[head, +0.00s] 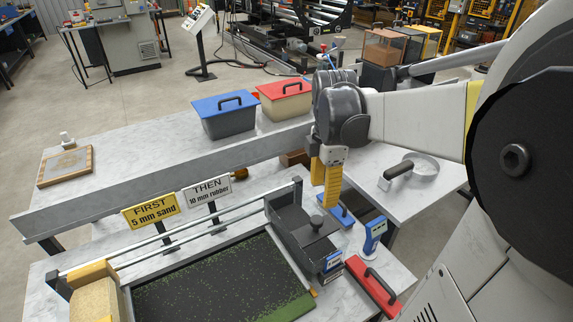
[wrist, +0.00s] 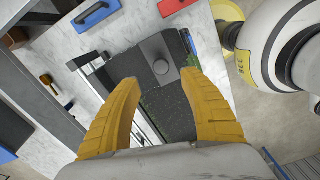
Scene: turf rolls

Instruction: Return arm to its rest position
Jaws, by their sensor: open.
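My gripper (head: 327,185) hangs at the end of my white arm with its yellow fingers pointing down. In the wrist view my gripper (wrist: 161,78) has its two fingers spread apart, with nothing held between them. In the head view it appears above and behind the dark grey hopper box (head: 295,228). The hopper's lid and round knob show ahead of the fingers in the wrist view (wrist: 156,58). The fingers look apart from the hopper, though the exact gap cannot be told.
A turf tray (head: 215,285) lies below the hopper. Yellow (head: 151,210) and white (head: 208,190) signs stand behind it. Blue-lidded (head: 224,117) and red-lidded (head: 285,100) bins stand on the back table.

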